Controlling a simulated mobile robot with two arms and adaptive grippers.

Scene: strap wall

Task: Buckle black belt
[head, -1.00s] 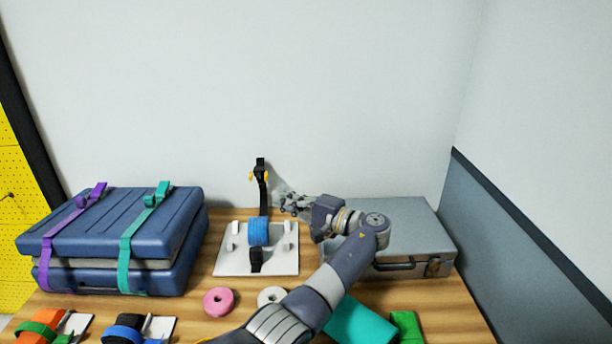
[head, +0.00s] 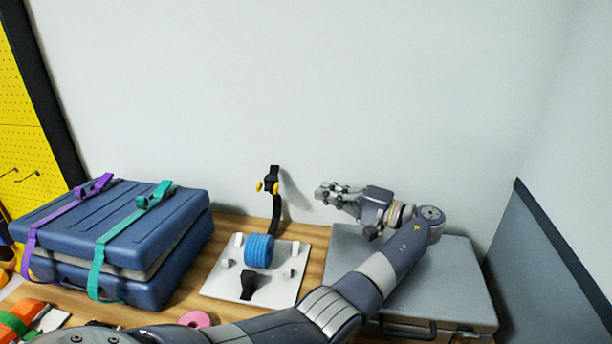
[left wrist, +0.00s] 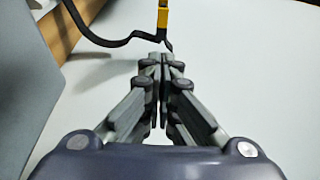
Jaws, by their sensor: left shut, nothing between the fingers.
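The black belt (head: 276,214) rises from behind the blue roll (head: 258,251) on a white plate and stands up against the wall. Its upper end carries a black buckle part with yellow side tabs (head: 268,186). A shorter black belt end (head: 249,284) lies at the front of the roll. My left gripper (head: 322,192) is shut and empty, to the right of the upright end and apart from it. In the left wrist view, the belt (left wrist: 112,42) and a yellow tab (left wrist: 163,17) show just beyond the closed fingertips (left wrist: 160,62). My right gripper is out of view.
The white plate (head: 222,284) has several small upright posts. A grey metal case (head: 455,285) lies under my left arm. Blue cases (head: 130,250) with purple and teal straps stand at left. A pink ring (head: 195,319) is near the front. The wall is close behind.

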